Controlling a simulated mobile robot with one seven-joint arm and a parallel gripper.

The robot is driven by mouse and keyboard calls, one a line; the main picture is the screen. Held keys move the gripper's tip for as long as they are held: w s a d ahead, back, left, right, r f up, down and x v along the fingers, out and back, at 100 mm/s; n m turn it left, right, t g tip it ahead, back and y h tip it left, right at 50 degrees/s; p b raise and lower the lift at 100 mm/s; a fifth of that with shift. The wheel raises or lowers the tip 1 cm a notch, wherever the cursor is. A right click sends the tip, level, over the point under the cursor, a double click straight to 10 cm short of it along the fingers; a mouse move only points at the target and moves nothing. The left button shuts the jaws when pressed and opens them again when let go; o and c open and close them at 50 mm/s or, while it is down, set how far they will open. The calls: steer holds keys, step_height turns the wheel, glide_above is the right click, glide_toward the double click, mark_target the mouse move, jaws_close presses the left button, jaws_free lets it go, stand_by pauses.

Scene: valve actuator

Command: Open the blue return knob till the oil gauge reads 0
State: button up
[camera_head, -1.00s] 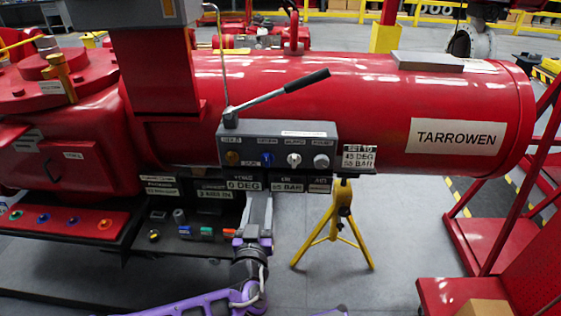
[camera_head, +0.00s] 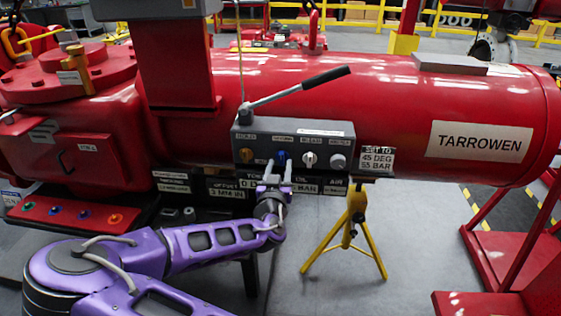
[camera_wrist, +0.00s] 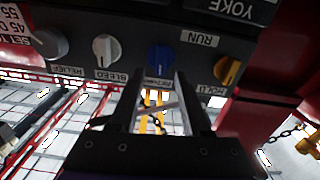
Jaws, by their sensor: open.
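The blue knob (camera_head: 281,156) is on the front of a grey control block (camera_head: 310,133), between an orange knob (camera_head: 246,155) and a white knob (camera_head: 309,160). In the wrist view the blue knob (camera_wrist: 160,60) lies just beyond the fingertips, roughly centred between them. My gripper (camera_head: 279,170) is open and empty, just below and in front of the blue knob; the wrist view also shows its fingers (camera_wrist: 160,78) apart. I cannot tell whether they touch it. The readout marked BAR (camera_head: 306,189) under the block is partly hidden by my gripper; its number is unreadable.
A lever with a black grip (camera_head: 325,78) rises above the block. A placard (camera_head: 377,160) reads 45 DEG, 55 BAR. A grey knob (camera_head: 338,161) sits right of the white one. A yellow stand (camera_head: 355,220) is below right. The red cylinder (camera_head: 400,100) lies behind.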

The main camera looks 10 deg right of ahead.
mark_target(282, 157)
steer(key=shift+x, duration=1.4)
jaws_close()
